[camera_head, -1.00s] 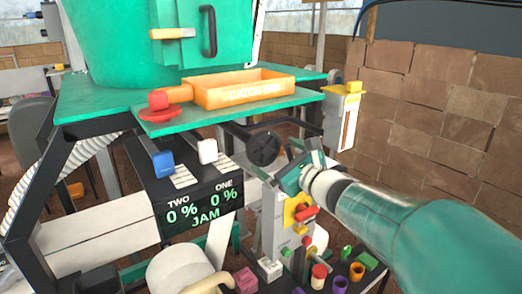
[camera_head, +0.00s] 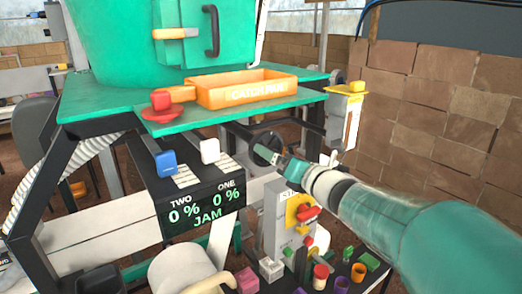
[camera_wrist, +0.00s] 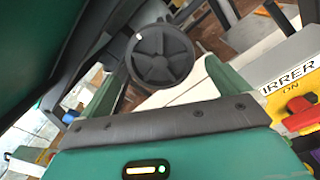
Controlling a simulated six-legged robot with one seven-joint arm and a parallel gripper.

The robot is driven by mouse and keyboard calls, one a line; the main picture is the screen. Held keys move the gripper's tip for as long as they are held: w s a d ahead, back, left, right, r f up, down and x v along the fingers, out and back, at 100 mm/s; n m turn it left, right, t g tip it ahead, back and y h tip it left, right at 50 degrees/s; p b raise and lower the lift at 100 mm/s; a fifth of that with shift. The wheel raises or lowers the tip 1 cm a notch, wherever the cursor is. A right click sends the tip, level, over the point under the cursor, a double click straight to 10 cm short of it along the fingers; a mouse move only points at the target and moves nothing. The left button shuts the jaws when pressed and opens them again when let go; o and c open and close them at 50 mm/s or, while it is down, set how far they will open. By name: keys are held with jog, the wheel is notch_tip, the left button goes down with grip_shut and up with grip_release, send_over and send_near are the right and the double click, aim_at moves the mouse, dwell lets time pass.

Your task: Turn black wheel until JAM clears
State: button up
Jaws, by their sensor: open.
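The black wheel (camera_head: 267,149) is a round, spoked disc below the green table, partly hidden by my gripper in the head view. It shows whole in the wrist view (camera_wrist: 160,57), with a small pale dot on its rim at the upper left. My gripper (camera_head: 262,146) is in front of the wheel in the head view. In the wrist view its two green fingers are spread apart, one on each side below the wheel, with nothing between them. I cannot tell whether they touch it. The black display (camera_head: 201,212) reads TWO 0 %, ONE 0 % and JAM in green.
A green table (camera_head: 200,120) with an orange catch tray (camera_head: 240,95) and red button (camera_head: 161,101) overhangs the wheel. The stirrer box (camera_head: 285,220) with a red switch stands below my gripper. Blue and white levers sit on the display panel. A brick wall is at right.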

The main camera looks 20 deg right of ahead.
jog(key=shift+m, duration=0.8)
jog(key=shift+w, duration=0.15)
jog(key=x, duration=0.3)
jog(key=shift+w+a, duration=0.15)
jog(key=shift+w, duration=0.15)
jog(key=shift+c, duration=0.2)
jog(key=c, duration=0.8)
jog(key=shift+o, duration=0.2)
